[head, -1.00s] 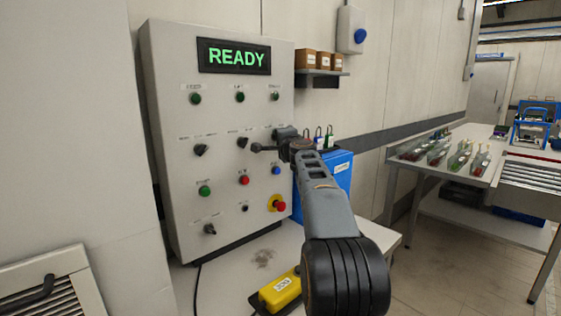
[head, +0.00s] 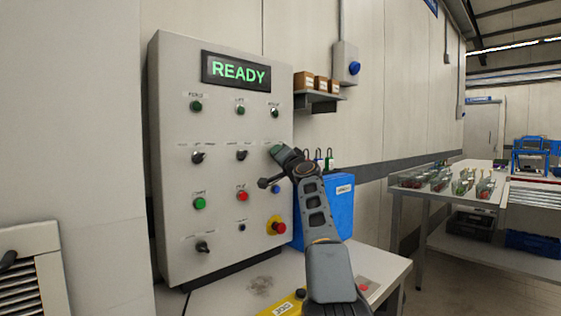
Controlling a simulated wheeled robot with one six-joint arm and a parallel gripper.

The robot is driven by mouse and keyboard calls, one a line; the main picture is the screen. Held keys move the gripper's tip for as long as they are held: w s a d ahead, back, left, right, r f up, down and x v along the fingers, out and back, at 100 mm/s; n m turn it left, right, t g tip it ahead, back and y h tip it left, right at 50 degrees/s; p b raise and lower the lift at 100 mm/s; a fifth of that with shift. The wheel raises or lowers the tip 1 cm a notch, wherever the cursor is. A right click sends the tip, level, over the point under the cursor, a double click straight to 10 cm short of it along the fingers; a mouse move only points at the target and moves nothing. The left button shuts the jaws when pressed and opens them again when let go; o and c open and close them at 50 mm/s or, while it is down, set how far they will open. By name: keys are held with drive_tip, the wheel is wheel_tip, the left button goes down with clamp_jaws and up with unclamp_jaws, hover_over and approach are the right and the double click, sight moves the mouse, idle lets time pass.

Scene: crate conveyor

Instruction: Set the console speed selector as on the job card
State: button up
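The console (head: 222,130) is a pale grey box with a green READY display (head: 238,72). Its middle row shows a left black selector (head: 198,157) and a middle black selector (head: 242,155). The right end of that row is hidden behind my gripper (head: 276,151). My gripper is at the console's right edge, close to its face; I cannot tell whether it touches anything or how its fingers stand. The labels are too small to read, so I cannot tell which selector is speed. I cannot make out a job card.
Green and red buttons, a lower-left selector (head: 203,247) and a red emergency stop (head: 279,228) are on the panel. A blue box (head: 338,208) stands behind my arm. A yellow unit (head: 285,305) lies on the table (head: 235,290). A bench (head: 412,197) stands at right.

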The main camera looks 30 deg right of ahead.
idle(0.4)
drive_tip(key=o, duration=0.9)
drive_tip(key=shift+o, duration=0.2)
drive_tip(key=b+v, duration=0.4)
drive_tip(key=v, duration=0.9)
drive_tip(key=shift+s, duration=0.4)
